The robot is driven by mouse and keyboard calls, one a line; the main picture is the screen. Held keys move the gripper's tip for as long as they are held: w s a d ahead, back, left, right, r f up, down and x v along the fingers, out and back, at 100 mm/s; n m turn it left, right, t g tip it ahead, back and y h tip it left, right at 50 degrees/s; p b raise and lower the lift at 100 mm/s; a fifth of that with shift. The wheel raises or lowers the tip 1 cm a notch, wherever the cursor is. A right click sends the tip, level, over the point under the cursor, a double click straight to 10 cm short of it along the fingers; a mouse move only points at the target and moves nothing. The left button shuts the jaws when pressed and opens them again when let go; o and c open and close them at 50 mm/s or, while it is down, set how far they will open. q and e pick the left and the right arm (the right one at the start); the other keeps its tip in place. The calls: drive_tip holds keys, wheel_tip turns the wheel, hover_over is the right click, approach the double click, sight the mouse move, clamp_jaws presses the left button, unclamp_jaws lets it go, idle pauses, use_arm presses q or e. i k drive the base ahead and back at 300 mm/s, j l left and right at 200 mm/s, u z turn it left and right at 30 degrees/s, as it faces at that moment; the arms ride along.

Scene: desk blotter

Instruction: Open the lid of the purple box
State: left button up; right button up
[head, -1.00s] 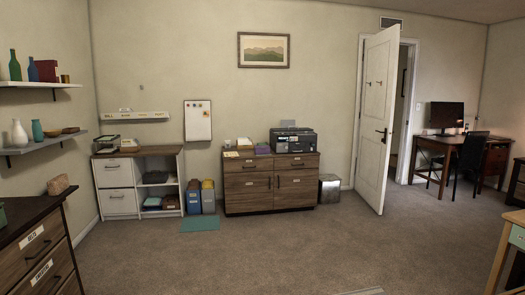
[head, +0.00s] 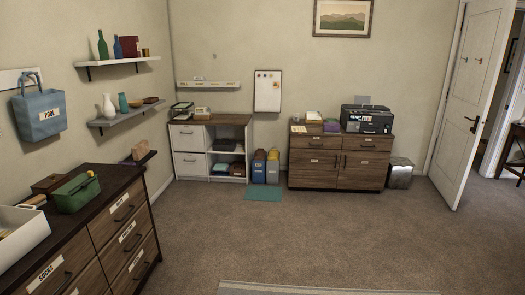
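A small purple item (head: 353,127) shows on top of the wooden cabinet (head: 340,160) across the room, beside the black printer (head: 368,117). It is too small and far to tell whether it is the purple box or how its lid stands. Neither of my grippers is in view.
A dark-topped dresser (head: 128,215) stands close on the left, with a green box (head: 75,193) and a white bin (head: 22,236) on it. A white cabinet (head: 187,138) and the blue and grey binders (head: 265,168) line the back wall. Carpet floor (head: 300,240) is open ahead.

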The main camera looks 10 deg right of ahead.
sight(336, 129)
drive_tip(key=i+l+z, duration=0.4)
drive_tip(key=i, duration=0.6)
drive_tip(key=i+z, duration=0.35)
drive_tip(key=i, duration=3.85)
drive_tip(key=l, duration=0.1)
